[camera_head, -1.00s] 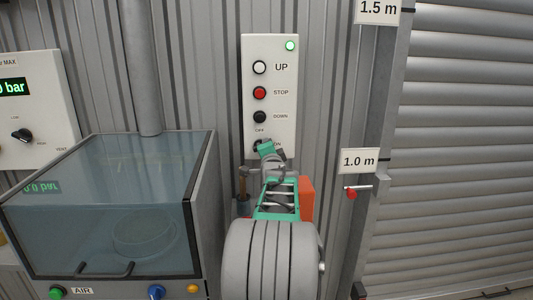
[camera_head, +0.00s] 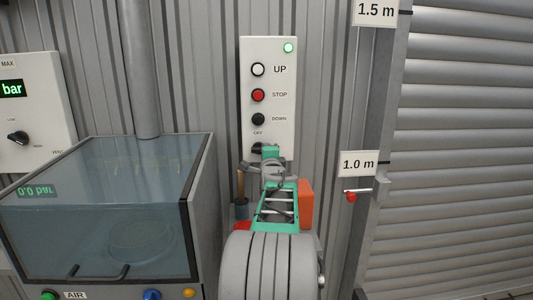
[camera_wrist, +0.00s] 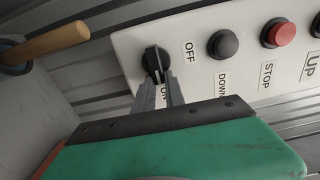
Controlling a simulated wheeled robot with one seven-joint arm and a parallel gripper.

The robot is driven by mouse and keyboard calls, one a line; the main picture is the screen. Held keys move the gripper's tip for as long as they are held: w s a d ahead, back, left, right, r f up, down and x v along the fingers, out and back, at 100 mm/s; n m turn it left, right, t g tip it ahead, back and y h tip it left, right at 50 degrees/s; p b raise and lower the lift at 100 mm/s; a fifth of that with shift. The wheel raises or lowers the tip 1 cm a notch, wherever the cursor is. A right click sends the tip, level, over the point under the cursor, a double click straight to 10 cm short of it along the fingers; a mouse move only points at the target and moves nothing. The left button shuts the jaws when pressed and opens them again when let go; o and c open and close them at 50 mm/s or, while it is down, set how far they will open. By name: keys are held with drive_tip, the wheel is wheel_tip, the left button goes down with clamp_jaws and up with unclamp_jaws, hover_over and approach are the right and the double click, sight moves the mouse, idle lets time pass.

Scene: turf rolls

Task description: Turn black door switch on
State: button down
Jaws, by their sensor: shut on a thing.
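The black door switch (camera_wrist: 155,62) is a rotary knob at the lower end of the white control panel, with OFF and ON labels beside it. In the wrist view my gripper (camera_wrist: 158,85) has its two narrow grey fingers at the knob, closed on its ON-label side. The ON label is partly covered by the fingers.
A glass-fronted cabinet (camera_head: 105,205) stands at the left, below a white gauge box (camera_head: 50,110). A wooden handle (camera_wrist: 60,40) is beside the panel. A red-tipped lever (camera_head: 352,195) and the roller door (camera_head: 470,150) are at the right.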

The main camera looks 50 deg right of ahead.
drive_tip(key=shift+f, duration=0.1)
drive_tip(key=c, duration=1.4)
unclamp_jaws()
drive_tip(key=v, duration=0.8)
drive_tip(key=shift+d, duration=0.1)
